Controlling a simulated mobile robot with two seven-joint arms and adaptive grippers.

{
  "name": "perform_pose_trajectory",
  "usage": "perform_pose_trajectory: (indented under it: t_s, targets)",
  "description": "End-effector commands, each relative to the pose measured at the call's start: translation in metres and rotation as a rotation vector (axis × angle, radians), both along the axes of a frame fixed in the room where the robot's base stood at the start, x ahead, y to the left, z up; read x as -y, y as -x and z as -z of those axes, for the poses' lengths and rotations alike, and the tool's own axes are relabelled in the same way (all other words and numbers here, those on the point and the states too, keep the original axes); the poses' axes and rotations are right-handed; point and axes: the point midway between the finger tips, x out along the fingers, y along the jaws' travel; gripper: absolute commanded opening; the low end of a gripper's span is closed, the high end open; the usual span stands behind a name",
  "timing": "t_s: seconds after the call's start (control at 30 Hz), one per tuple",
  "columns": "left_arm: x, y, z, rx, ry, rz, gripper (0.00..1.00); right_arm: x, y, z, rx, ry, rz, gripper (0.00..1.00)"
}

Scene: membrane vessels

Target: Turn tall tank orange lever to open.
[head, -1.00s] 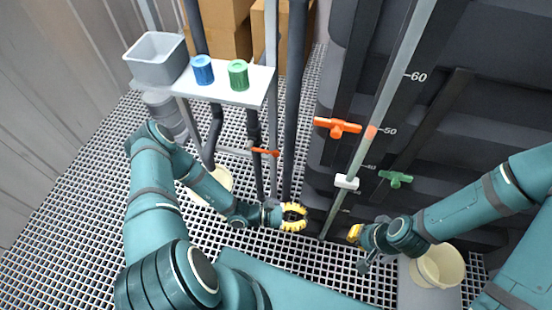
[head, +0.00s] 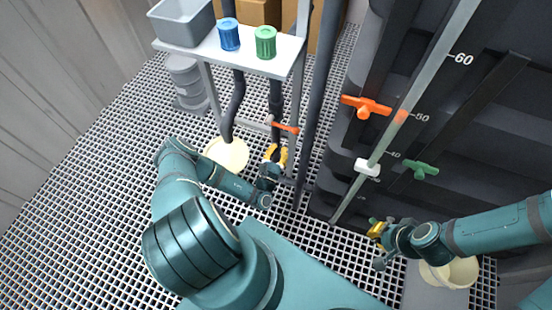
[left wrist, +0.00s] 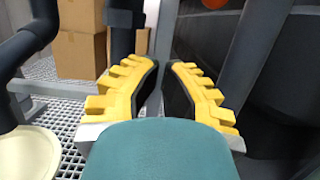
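An orange lever (head: 366,106) sits on the front of the large dark tank, its handle lying roughly sideways. A second, smaller orange lever (head: 285,127) is on the thin pipework below the white shelf. A green lever (head: 420,170) is lower right on the dark tank. My left gripper (head: 276,153) is below the smaller orange lever, apart from it, with its yellow fingers pointing up. In the left wrist view its fingers (left wrist: 163,72) stand apart with nothing between them. An orange-red part (left wrist: 214,4) shows at the top edge there. My right gripper (head: 376,230) is low before the tank; its finger gap is unclear.
The white shelf (head: 232,56) carries a grey bin (head: 182,22), a blue cap (head: 228,35) and a green cap (head: 265,42). Dark vertical pipes (head: 318,95) stand between my left gripper and the tank. A cream bucket (head: 228,155) is left of the gripper; grating floor lies open at left.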

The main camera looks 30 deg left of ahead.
Motion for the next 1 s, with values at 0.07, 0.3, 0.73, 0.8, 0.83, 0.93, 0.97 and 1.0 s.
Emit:
perform_pose_trajectory:
  t_s: [0.07, 0.3, 0.73, 0.8, 0.83, 0.93, 0.97, 1.0]
  targets:
    - [-0.003, -0.016, -0.004, 0.004, -0.001, 0.002, 0.0, 0.0, -0.001, 0.003, 0.001, 0.0, 0.0, 0.0]
    - [-0.008, -0.035, -0.03, 0.002, 0.002, 0.003, 0.0, 0.0, -0.001, 0.002, 0.002, 0.0, 0.001, 0.0]
    - [-0.008, -0.034, -0.049, -0.001, 0.001, 0.002, 0.0, 0.0, 0.0, 0.001, 0.001, 0.0, 0.0, 0.0]
    - [-0.008, -0.034, -0.049, 0.0, 0.0, 0.002, 0.0, 0.0, 0.0, 0.001, 0.001, 0.0, 0.0, 0.0]
    - [-0.008, -0.034, -0.049, 0.0, 0.0, 0.002, 0.0, 0.0, 0.0, 0.001, 0.001, 0.0, 0.0, 0.0]
    - [-0.008, -0.034, -0.049, 0.0, 0.001, 0.002, 0.0, 0.0, 0.0, 0.001, 0.001, 0.0, 0.0, 0.0]
    - [-0.008, -0.034, -0.049, 0.001, 0.003, 0.002, 0.0, 0.0, 0.0, 0.001, 0.001, 0.0, 0.0, 0.0]
    - [-0.009, -0.034, -0.049, 0.001, 0.004, 0.002, 0.0, 0.0, 0.0, 0.001, 0.001, 0.0, 0.0, 0.0]
